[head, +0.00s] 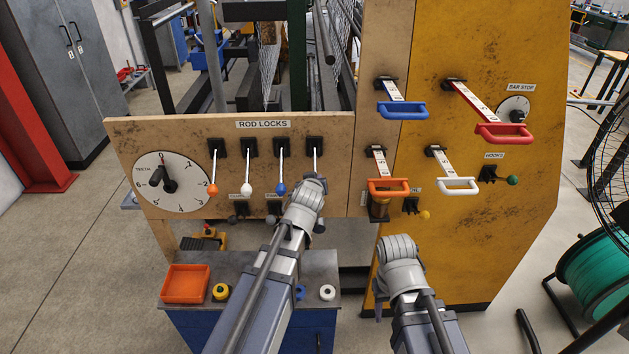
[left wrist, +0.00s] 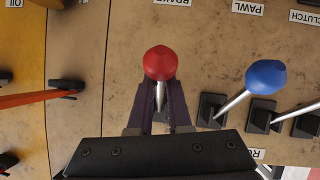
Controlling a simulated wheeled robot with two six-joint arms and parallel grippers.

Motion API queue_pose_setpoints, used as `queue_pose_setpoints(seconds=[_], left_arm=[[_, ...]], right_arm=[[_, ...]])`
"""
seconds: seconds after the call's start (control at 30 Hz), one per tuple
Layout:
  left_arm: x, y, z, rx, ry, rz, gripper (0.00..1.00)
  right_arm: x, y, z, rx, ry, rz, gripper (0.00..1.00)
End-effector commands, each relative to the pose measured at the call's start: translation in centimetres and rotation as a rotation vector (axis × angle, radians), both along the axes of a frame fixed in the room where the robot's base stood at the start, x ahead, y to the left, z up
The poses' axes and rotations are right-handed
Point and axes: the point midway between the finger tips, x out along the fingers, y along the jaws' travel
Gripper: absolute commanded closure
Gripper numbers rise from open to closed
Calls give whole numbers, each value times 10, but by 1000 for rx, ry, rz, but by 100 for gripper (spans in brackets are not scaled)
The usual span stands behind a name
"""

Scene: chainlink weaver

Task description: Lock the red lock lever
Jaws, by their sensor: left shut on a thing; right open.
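The red lock lever is the rightmost of the levers under the ROD LOCKS label. In the head view its metal shaft (head: 315,160) hangs downward and my left gripper (head: 314,184) covers its knob. In the left wrist view the red knob (left wrist: 160,63) shows just beyond the fingertips. My left gripper (left wrist: 160,98) is shut on the lever, its two dark fingers either side of the shaft by the knob. My right gripper (head: 398,243) is open and empty, low in front of the yellow panel, below the orange handle. Its fingertips are hard to make out.
The blue (head: 281,188), white (head: 247,188) and orange (head: 213,188) lock levers hang to the left. A TEETH dial (head: 185,200) is at the panel's left. The orange pull handle (head: 389,187) and white pull handle (head: 458,186) stick out at right. A cart (head: 300,265) stands below.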

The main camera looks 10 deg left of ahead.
Motion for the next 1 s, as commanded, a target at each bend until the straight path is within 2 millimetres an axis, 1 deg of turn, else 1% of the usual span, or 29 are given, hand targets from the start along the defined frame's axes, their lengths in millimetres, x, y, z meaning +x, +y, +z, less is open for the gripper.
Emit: queue_pose_setpoints(seconds=[0.03, 0.33, 0.37, 0.73, 0.77, 1.0], left_arm=[[-3, -2, -8, -14, 25, 6, 100], [-3, -3, -9, -14, 25, 6, 100], [-3, -3, -9, -14, 25, 6, 82], [-2, -1, -7, -9, 22, 6, 41], [-2, -1, -7, -9, 22, 6, 38], [-2, 0, -6, -6, 21, 6, 38]], right_arm=[[0, 0, -3, 0, 0, 0, 50], [0, 0, -4, 0, 0, 0, 50], [0, 0, -4, 0, 0, 0, 50], [0, 0, -3, 0, 0, 0, 50], [0, 0, -2, 0, 0, 0, 50], [0, 0, -1, 0, 0, 0, 50]])
